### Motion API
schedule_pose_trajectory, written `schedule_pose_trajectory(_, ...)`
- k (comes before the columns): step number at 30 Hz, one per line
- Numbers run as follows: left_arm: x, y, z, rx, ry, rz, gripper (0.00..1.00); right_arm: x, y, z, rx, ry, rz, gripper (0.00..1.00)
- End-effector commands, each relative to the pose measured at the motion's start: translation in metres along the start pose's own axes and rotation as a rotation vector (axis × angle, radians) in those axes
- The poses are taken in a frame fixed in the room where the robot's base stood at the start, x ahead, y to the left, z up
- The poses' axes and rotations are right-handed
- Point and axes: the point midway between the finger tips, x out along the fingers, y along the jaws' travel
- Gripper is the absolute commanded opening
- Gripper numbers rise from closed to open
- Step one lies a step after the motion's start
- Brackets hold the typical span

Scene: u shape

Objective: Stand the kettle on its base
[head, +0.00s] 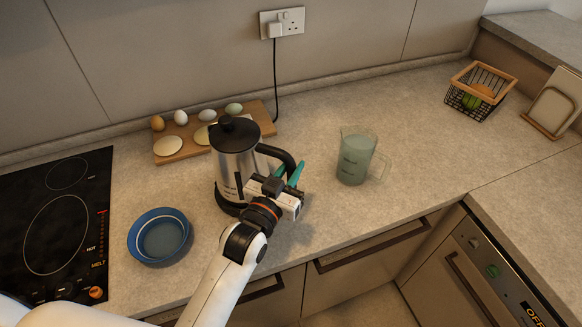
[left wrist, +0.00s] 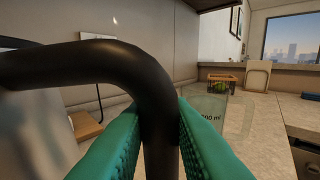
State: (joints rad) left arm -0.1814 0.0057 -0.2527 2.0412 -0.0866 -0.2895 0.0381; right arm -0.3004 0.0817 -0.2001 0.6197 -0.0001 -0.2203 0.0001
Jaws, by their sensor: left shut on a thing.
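The silver kettle (head: 234,160) with a black lid and black handle looks upright at the centre-left of the counter. A dark ring, possibly its base (head: 226,204), shows at its bottom; I cannot tell whether the kettle is seated on it or just above. My left gripper (head: 289,176) has its teal fingers on the handle at the kettle's right side. In the left wrist view the black handle (left wrist: 158,105) runs between the two teal fingers, and the gripper is shut on it. The gripper and wrist hide part of the kettle's lower right. My right gripper is out of view.
A blue bowl (head: 160,237) and black hob (head: 54,230) are left. An egg board (head: 182,147) lies behind the kettle, below a wall socket (head: 282,23) with cord. A measuring jug (head: 355,158) stands right. A wire basket (head: 480,91) is far right.

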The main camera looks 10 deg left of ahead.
Motion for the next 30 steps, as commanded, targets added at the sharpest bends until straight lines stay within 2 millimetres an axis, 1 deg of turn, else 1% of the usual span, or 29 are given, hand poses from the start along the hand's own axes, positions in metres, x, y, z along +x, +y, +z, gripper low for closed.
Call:
schedule_pose_trajectory(1, 0.0003, 0.0002, 0.0030, 0.004, -0.008, 0.001, 0.00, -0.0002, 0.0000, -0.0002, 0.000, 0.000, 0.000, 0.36)
schedule_pose_trajectory(9, 0.0003, 0.0002, 0.0033, 0.004, -0.008, 0.000, 0.00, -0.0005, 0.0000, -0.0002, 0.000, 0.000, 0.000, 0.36)
schedule_pose_trajectory(18, 0.0002, 0.0002, 0.0038, 0.004, -0.008, 0.000, 0.00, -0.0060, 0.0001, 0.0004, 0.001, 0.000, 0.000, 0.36)
schedule_pose_trajectory(30, 0.0002, 0.0003, 0.0023, 0.005, -0.008, 0.000, 0.00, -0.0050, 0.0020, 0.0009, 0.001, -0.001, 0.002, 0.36)
